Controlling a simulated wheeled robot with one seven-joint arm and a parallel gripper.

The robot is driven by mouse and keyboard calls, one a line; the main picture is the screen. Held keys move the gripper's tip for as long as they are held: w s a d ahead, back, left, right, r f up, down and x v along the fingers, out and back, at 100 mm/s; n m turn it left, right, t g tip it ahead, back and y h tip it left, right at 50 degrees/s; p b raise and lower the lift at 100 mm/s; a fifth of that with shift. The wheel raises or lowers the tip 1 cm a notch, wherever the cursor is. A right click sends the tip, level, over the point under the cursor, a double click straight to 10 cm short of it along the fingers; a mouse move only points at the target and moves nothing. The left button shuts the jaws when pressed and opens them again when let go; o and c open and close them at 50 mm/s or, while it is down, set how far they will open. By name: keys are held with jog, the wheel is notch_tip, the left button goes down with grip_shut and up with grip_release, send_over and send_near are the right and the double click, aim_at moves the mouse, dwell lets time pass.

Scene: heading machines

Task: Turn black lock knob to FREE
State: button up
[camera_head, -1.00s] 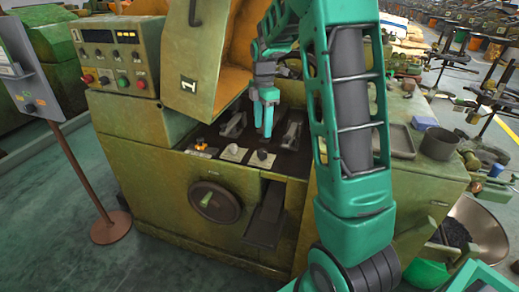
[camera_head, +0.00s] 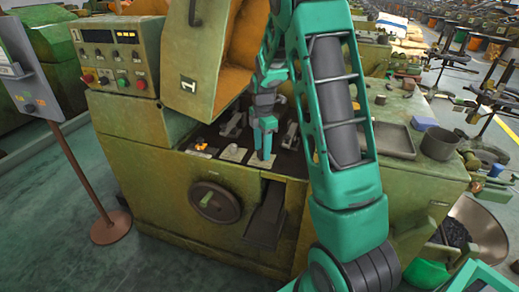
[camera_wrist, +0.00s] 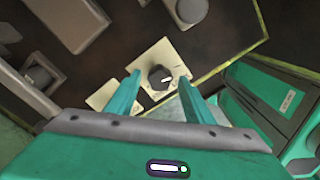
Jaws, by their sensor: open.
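The black lock knob (camera_wrist: 160,77) is a small round dark knob with a white pointer mark. It sits on a cream plate (camera_wrist: 152,55) in the wrist view. My gripper (camera_head: 263,151) is open, pointing down over the machine's front ledge. In the wrist view its two teal fingers lie on either side of the knob, with gaps visible; whether the tips are level with it I cannot tell. In the head view the fingers largely hide the knob. The pointer's label is too small to read.
The green machine's handwheel (camera_head: 215,202) is on the front face below. A plate with a knob (camera_head: 233,153) and an orange knob (camera_head: 201,147) lie left of my gripper. The raised orange-lined cover (camera_head: 205,70) stands close behind. A round grey knob (camera_wrist: 190,10) shows in the wrist view.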

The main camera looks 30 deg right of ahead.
jog(key=c, duration=1)
jog(key=shift+a, duration=0.25)
jog(key=shift+c, duration=0.2)
jog(key=shift+d, duration=0.15)
